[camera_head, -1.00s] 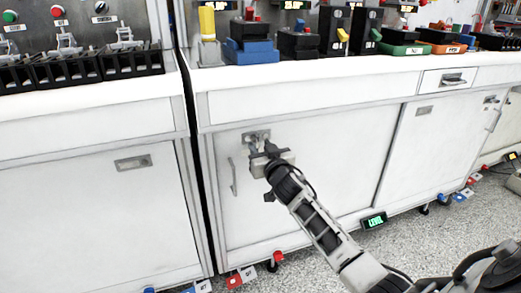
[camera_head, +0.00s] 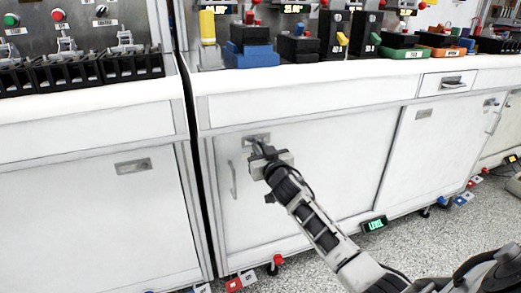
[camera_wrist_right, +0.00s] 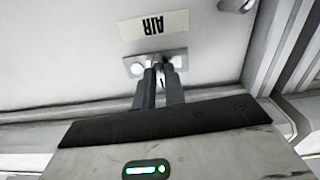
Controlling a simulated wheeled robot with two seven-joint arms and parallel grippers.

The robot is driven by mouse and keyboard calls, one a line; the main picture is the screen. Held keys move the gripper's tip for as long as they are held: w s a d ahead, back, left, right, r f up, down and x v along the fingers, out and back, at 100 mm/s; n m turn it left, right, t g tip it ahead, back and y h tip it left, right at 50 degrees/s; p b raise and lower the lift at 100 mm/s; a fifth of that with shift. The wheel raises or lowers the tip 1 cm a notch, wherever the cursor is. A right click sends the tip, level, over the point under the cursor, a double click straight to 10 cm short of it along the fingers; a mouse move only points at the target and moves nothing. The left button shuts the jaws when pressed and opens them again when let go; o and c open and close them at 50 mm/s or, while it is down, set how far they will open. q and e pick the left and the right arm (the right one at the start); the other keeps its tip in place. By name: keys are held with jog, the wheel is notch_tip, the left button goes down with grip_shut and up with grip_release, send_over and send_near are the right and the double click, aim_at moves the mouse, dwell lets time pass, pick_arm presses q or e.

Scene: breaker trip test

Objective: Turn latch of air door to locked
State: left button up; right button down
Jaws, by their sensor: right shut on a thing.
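The air door (camera_head: 315,165) is a white cabinet door below the bench. Its latch has a small metal plate (camera_head: 262,137) near the door's upper left. In the right wrist view the latch plate (camera_wrist_right: 179,55) sits by an upside-down "AIR" label (camera_wrist_right: 154,25). My right gripper (camera_head: 256,149) reaches the latch, and its two dark fingers (camera_wrist_right: 159,76) are shut on the small latch knob, which they mostly hide. I cannot tell the latch's exact angle. My left gripper is not in view.
A vertical bar handle (camera_head: 232,178) is on the door's left side. A green "LEVEL" display (camera_head: 374,224) stands near the floor at the right. The bench top (camera_head: 300,77) holds several blocks and trays.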

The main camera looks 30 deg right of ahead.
pick_arm(q)
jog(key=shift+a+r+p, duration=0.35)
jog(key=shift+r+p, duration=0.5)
jog(key=shift+p, duration=0.05)
pick_arm(e)
jog(key=shift+n, duration=8.6)
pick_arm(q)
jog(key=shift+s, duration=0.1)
pick_arm(e)
jog(key=shift+d, duration=0.1)
jog(key=c, duration=1.5)
grip_release()
jog(key=shift+o, duration=0.2)
jog(key=shift+s+r, duration=0.1)
